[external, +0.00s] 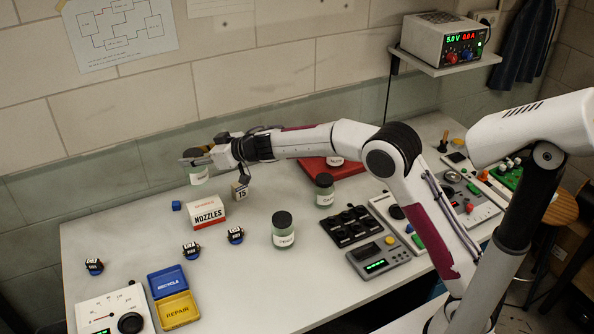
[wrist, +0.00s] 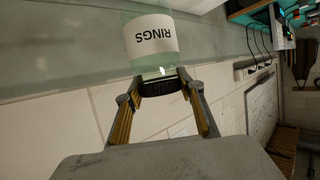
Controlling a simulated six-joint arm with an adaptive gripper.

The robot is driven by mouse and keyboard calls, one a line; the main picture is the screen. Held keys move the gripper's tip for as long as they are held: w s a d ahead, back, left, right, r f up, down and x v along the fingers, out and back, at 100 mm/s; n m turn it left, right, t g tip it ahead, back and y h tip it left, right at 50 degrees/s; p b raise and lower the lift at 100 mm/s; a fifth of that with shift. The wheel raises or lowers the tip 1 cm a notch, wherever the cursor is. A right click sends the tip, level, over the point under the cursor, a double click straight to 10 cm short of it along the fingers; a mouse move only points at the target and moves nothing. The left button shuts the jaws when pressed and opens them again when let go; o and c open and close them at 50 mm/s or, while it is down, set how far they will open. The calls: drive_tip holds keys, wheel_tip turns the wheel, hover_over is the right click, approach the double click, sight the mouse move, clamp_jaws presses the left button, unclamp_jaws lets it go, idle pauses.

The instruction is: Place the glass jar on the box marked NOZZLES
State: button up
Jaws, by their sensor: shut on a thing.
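My gripper (external: 196,158) is shut on the dark lid of a glass jar (external: 199,175). The jar is pale green, hangs upright below the fingers and is clear of the bench. In the wrist view, my gripper (wrist: 160,84) has a finger on each side of the lid, and the jar (wrist: 149,58) shows a white label reading RINGS. The box marked NOZZLES (external: 208,215), white with a red lower edge, sits on the bench. In the external view the jar appears above and slightly left of it; the exact depth between them is unclear.
Other dark-lidded jars stand on the bench (external: 284,235) and near the red tray (external: 325,194). Blue and yellow bins (external: 167,282) are at front left. The wall is close behind.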

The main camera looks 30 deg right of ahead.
sight(199, 179)
drive_tip(key=shift+w+r, duration=0.2)
drive_tip(key=shift+r, duration=0.15)
drive_tip(key=shift+w+d+m+h, duration=0.15)
drive_tip(key=shift+d+m+h, duration=0.1)
drive_tip(key=shift+m+h, duration=0.05)
drive_tip(key=shift+t, duration=0.4)
drive_tip(key=shift+f+h, duration=0.15)
drive_tip(key=shift+h, duration=0.15)
drive_tip(key=shift+f, duration=2.8)
drive_tip(key=shift+f, duration=0.1)
drive_tip(key=shift+d+f, duration=0.1)
drive_tip(key=shift+f, duration=1.9)
